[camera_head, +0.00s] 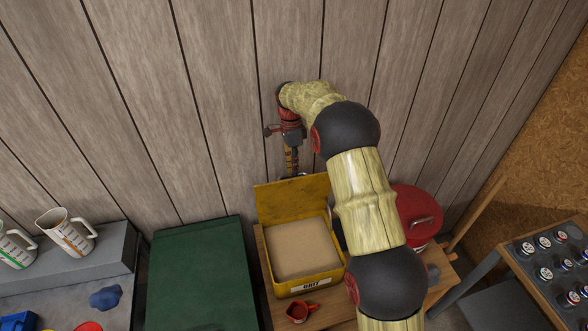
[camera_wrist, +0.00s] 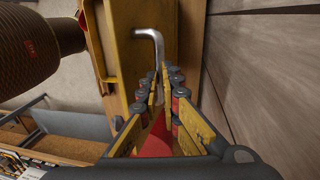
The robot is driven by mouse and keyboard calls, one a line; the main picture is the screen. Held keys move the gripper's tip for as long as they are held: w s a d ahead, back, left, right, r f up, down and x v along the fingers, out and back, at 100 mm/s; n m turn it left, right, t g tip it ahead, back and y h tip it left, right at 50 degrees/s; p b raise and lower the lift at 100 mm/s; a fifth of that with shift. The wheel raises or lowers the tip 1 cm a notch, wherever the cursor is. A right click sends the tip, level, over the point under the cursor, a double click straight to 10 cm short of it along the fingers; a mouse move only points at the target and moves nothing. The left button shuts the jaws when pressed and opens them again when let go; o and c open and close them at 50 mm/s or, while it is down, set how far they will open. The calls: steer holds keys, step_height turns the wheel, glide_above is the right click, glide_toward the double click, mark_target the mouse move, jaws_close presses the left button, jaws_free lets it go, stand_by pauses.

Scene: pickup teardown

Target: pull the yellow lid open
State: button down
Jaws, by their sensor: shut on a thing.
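The yellow lid (camera_head: 292,199) stands raised, roughly upright, at the back edge of the yellow grit box (camera_head: 306,284), which is open and filled with pale sand. In the wrist view the yellow lid (camera_wrist: 148,72) is close ahead, with a bent silver handle (camera_wrist: 149,34) on it. My gripper (camera_wrist: 161,82) is shut on the handle, whose lower end runs between the fingertips. In the head view my gripper (camera_head: 291,166) is just behind and above the lid's top edge; the handle is mostly hidden there.
A green chest (camera_head: 200,280) stands left of the box and a red lidded pot (camera_head: 415,213) right of it. A small red cup (camera_head: 299,313) sits in front. The plank wall (camera_head: 215,90) is close behind my gripper. A rack of jars (camera_head: 545,262) is at far right.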

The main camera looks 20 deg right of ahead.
steer(key=c, duration=2.3)
jaws_free()
steer(key=f, duration=0.1)
steer(key=s+f, duration=0.1)
steer(key=f, duration=0.1)
steer(key=shift+s+g, duration=0.15)
steer(key=shift+g, duration=0.15)
steer(key=shift+o, duration=1.2)
steer(key=shift+w, duration=0.65)
steer(key=shift+o, duration=0.8)
steer(key=shift+s+r, duration=0.35)
steer(key=shift+w, duration=0.25)
steer(key=v, duration=1.1)
steer(key=shift+r, duration=0.35)
